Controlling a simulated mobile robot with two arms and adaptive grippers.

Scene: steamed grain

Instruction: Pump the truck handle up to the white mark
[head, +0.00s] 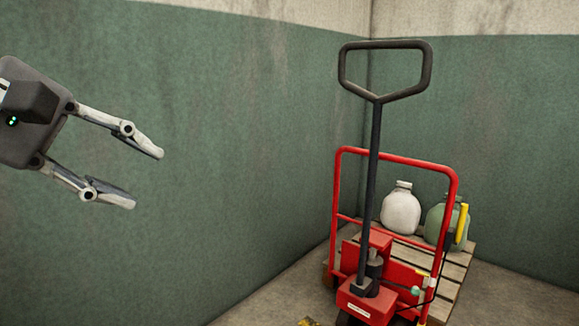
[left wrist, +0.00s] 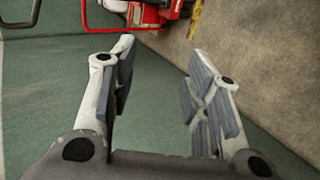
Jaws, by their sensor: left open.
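The red pallet truck (head: 368,304) stands in the room's corner in the head view. Its black handle (head: 376,150) rises upright and ends in a closed loop grip at the top. My left gripper (head: 150,178) is open and empty, left of the handle and apart from it, with its fingers pointing right. In the left wrist view the open left gripper (left wrist: 160,85) has nothing between its fingers. Part of the red truck (left wrist: 150,12) shows at the top there. I cannot make out a white mark. My right gripper is not in view.
A wooden pallet (head: 455,258) sits behind the truck's red frame (head: 400,158). It carries a white jug (head: 401,210) and a green jug (head: 434,222). A yellow piece (head: 461,224) stands beside the green jug. Green-and-cream walls close in the left and back.

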